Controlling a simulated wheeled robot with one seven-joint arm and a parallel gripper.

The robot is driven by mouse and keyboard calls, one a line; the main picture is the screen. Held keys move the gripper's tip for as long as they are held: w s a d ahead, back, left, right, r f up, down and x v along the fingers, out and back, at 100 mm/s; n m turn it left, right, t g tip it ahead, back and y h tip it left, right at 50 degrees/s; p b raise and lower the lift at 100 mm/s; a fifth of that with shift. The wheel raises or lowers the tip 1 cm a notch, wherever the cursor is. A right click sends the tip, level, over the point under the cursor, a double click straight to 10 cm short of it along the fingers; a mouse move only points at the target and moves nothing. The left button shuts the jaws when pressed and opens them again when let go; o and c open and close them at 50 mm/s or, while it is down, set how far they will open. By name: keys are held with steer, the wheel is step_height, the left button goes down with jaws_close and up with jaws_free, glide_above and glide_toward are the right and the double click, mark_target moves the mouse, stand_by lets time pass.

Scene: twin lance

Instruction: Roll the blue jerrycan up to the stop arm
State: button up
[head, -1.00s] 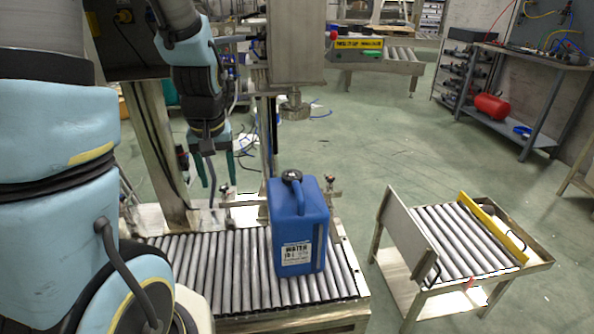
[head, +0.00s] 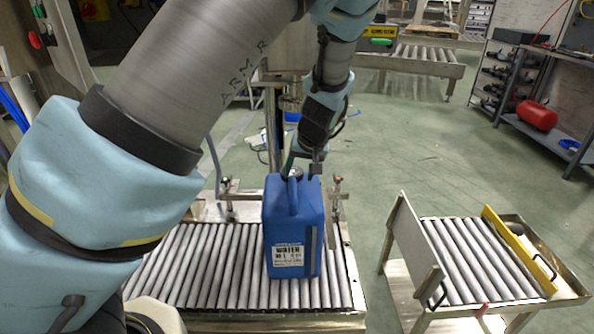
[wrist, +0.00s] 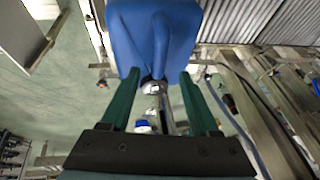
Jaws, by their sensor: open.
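The blue jerrycan (head: 284,228) stands upright on the roller conveyor (head: 206,262), near its right end, with its white label facing me. In the wrist view the jerrycan (wrist: 152,32) fills the top middle, with its cap close to the fingertips. My gripper (head: 303,170) is at the top of the jerrycan, by its cap and handle. In the wrist view my gripper (wrist: 157,82) has its two green fingers apart, with nothing clamped between them. Contact with the jerrycan cannot be told. A metal bar with fittings (head: 230,188) runs behind the jerrycan; whether it is the stop arm is unclear.
A roller cart (head: 470,257) with an upright metal plate (head: 418,250) stands to the right, across a floor gap. A workbench with a red tank (head: 536,115) is at the far right. Rollers left of the jerrycan are bare. My arm covers the upper left.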

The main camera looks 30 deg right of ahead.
mark_target(293, 188)
steer(key=x, duration=1)
steer(key=shift+a+p, duration=0.1)
steer(key=shift+p, duration=0.25)
jaws_close()
stand_by(0.9)
